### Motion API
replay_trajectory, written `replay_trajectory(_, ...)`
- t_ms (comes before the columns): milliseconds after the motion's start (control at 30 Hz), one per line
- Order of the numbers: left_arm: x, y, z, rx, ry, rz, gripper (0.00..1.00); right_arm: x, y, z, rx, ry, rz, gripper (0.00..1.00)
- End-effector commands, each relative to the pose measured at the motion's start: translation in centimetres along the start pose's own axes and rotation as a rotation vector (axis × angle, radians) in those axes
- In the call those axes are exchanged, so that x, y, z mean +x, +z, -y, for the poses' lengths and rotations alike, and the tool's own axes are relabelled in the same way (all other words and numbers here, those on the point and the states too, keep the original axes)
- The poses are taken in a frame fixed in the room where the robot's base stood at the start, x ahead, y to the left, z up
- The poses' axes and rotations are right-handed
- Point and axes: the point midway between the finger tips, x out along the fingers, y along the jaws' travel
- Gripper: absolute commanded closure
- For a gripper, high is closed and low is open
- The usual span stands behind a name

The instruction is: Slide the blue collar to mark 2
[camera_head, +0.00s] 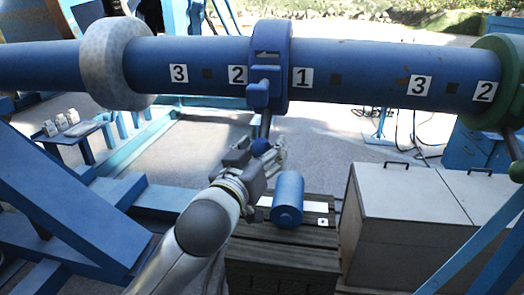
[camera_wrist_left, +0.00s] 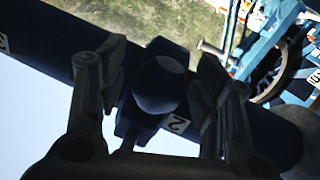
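The blue collar (camera_head: 271,65) sits around the long blue pipe (camera_head: 365,65), between a number 2 plate (camera_head: 237,75) on its left and a number 1 plate (camera_head: 302,78) on its right. Its handle hangs down and ends in a round blue knob (camera_head: 261,147). My left gripper (camera_head: 260,153) is below the collar with its fingers spread on either side of the knob. In the left wrist view the dark knob (camera_wrist_left: 160,84) sits between the two open fingers, and a 2 plate (camera_wrist_left: 176,123) shows behind. Contact cannot be told. My right gripper is not in view.
A pale speckled collar (camera_head: 101,65) and a green collar (camera_head: 503,80) are on the pipe farther left and right. Other number plates lie along it. A blue cylinder (camera_head: 288,195) lies on a slatted crate (camera_head: 285,257) below. Grey cabinets (camera_head: 395,230) stand right.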

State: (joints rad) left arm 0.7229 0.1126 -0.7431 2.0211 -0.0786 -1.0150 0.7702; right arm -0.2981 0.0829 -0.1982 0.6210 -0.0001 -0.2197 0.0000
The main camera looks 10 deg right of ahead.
Motion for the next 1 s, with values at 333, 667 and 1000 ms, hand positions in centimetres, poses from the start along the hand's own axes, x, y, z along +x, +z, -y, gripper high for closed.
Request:
replay_trajectory(333,-1.2,0.0,0.0,-0.002,0.000,0.000,0.41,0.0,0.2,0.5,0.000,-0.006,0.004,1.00)
replay_trajectory(667,-7.2,0.1,0.0,-0.001,0.000,0.000,0.41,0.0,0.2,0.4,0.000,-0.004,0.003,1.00)
replay_trajectory(1000,-11.6,0.0,0.0,0.000,0.000,0.000,0.41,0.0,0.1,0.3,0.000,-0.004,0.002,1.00)
